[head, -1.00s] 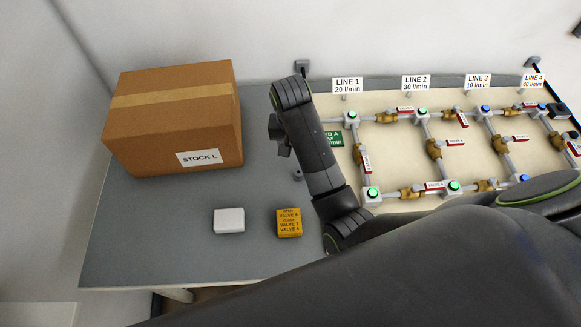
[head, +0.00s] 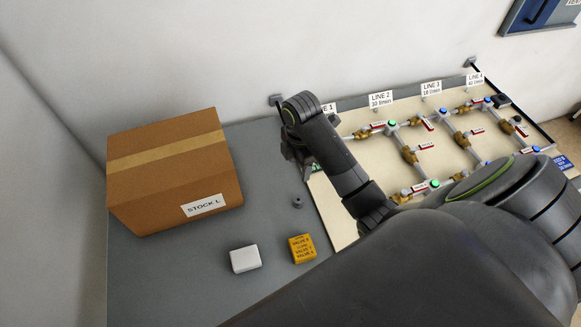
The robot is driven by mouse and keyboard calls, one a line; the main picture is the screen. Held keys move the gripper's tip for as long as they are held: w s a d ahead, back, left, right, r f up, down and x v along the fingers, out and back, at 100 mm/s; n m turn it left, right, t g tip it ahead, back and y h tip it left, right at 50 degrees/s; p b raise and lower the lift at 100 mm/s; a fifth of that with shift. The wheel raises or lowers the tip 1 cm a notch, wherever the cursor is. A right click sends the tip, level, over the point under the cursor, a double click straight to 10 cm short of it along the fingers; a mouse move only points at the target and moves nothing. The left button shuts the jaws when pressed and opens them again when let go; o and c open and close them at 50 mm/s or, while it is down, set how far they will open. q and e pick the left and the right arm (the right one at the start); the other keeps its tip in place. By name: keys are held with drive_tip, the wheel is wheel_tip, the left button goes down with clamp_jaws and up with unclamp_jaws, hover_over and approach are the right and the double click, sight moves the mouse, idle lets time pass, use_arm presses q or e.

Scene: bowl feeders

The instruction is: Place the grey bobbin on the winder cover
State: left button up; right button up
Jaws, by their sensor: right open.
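A small grey round piece (head: 297,202), which looks like the grey bobbin, stands on the grey table just left of the pipe board. My right gripper (head: 292,162) hangs from the dark arm that comes in from the lower right. It is above and slightly left of the small grey piece in the picture, apart from it, with nothing seen in it. Its fingertips are small and dark, partly behind my arm. I see no winder cover. My left gripper is not in view.
A cardboard box (head: 165,182) labelled STOCK L stands at the left of the table (head: 190,268). A white block (head: 245,259) and a yellow labelled block (head: 302,249) lie near the front. The pipe board (head: 345,225) with valves fills the right, partly behind my arm.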

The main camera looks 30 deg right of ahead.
drive_tip(key=b, duration=0.6)
hover_over(298, 200)
wheel_tip(298, 200, down, 7)
drive_tip(key=shift+n, duration=0.4)
drive_tip(key=f, duration=0.4)
drive_tip(key=shift+w+d+f, duration=0.15)
drive_tip(key=shift+d+f, duration=0.05)
drive_tip(key=shift+f, duration=0.05)
drive_tip(key=shift+a+f+p, duration=0.1)
drive_tip(key=shift+f+p, duration=0.45)
drive_tip(key=shift+f, duration=0.2)
drive_tip(key=shift+f+p, duration=0.4)
drive_tip(key=shift+f, duration=1.75)
drive_tip(key=shift+c, duration=0.3)
drive_tip(key=c, duration=1.1)
drive_tip(key=shift+r, duration=0.1)
